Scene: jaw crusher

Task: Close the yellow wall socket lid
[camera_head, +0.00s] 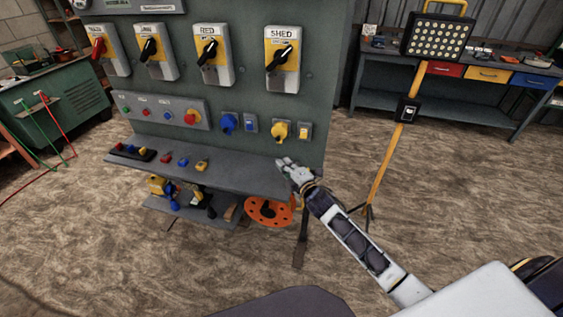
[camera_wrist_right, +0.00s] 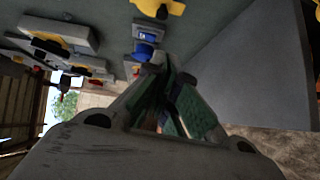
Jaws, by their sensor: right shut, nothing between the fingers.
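The yellow wall socket (camera_head: 279,131) is mounted low on the right part of the grey-green panel. Its lid is too small in the head view to tell how far open it stands. In the right wrist view a yellow part (camera_wrist_right: 158,7), seemingly this socket, is cut off by the top edge. My right gripper (camera_head: 285,163) is below the yellow socket, over the right end of the panel's shelf, apart from the socket. It is shut and empty, and its fingers (camera_wrist_right: 160,72) show close together in the wrist view. My left gripper is not in view.
A blue socket (camera_head: 228,123) sits left of the yellow one, with a yellow switch (camera_head: 304,132) to its right. The shelf (camera_head: 230,177) holds several small plugs. An orange disc (camera_head: 268,211) is below. A work-light stand (camera_head: 392,155) stands to the right.

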